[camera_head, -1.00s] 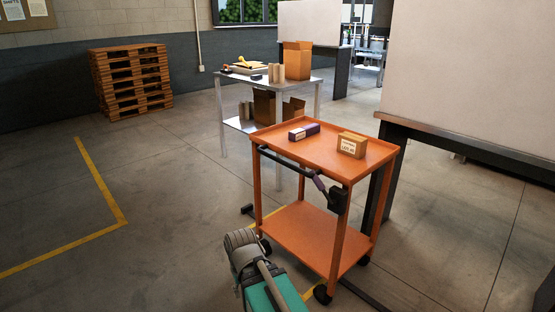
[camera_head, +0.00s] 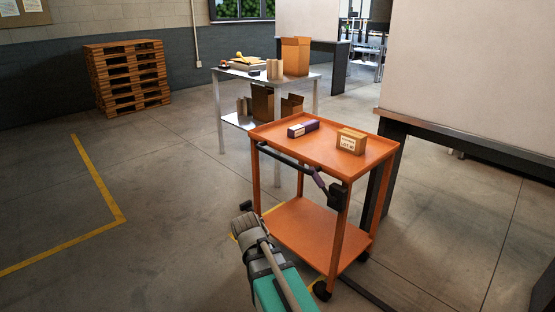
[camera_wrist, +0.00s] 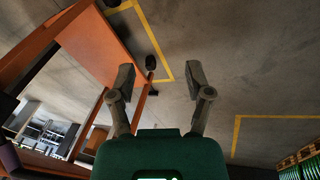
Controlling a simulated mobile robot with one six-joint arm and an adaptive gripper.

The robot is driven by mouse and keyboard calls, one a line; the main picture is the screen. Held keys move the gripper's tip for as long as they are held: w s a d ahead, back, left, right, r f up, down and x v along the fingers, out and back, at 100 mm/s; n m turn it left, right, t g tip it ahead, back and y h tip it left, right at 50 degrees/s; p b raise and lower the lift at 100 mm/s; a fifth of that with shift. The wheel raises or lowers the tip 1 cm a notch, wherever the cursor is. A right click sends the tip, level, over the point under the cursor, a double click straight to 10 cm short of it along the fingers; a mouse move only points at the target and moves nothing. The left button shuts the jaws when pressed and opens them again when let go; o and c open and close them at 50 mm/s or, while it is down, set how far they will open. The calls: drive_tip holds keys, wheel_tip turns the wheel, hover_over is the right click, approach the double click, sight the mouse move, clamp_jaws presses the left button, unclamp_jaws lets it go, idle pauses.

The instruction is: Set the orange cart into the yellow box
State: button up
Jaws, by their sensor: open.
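The orange cart (camera_head: 310,235) stands upright on its casters, with a dark handle bar (camera_head: 285,160) along its near left side. It also shows at the left of the wrist view (camera_wrist: 95,45), strongly tilted. A yellow floor outline (camera_head: 105,195) lies on open floor to the left, with only a corner in view. Another yellow line shows on the floor at the cart, partly hidden by it. My gripper (camera_wrist: 160,82) is open with nothing between its fingers. In the head view my arm's end is low, just left of the cart's near side; its fingers are not clear there.
A purple box (camera_head: 303,129) and a brown labelled carton (camera_head: 351,141) sit on the cart's top. A metal table (camera_head: 230,78) with boxes stands behind it; a dark-framed bench (camera_head: 450,138) is close on its right. Stacked pallets (camera_head: 127,78) are at the back left. The left floor is clear.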

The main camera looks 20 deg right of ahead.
drive_tip(key=w+d+r+n+t+h, duration=0.1)
drive_tip(key=w+d+r+t+h, duration=0.15)
drive_tip(key=w+d+r, duration=0.35)
drive_tip(key=w+d+r+n+t+h, duration=0.1)
drive_tip(key=w+d+t+h, duration=0.2)
drive_tip(key=w, duration=0.6)
drive_tip(key=n+t+h+p, duration=0.2)
drive_tip(key=n+t+h, duration=0.2)
drive_tip(key=n, duration=0.2)
approach(279, 159)
drive_tip(key=v, duration=0.2)
drive_tip(key=shift+s+a+r, duration=0.2)
drive_tip(key=shift+r, duration=0.15)
drive_tip(key=shift+w+d+m, duration=0.1)
drive_tip(key=shift+m, duration=0.2)
drive_tip(key=b+x, duration=0.1)
drive_tip(key=x, duration=0.3)
drive_tip(key=b+x, duration=0.1)
drive_tip(key=x, duration=0.8)
drive_tip(key=shift+w+d+f+b, duration=0.15)
drive_tip(key=shift+f+b, duration=0.25)
drive_tip(key=shift+c, duration=0.3)
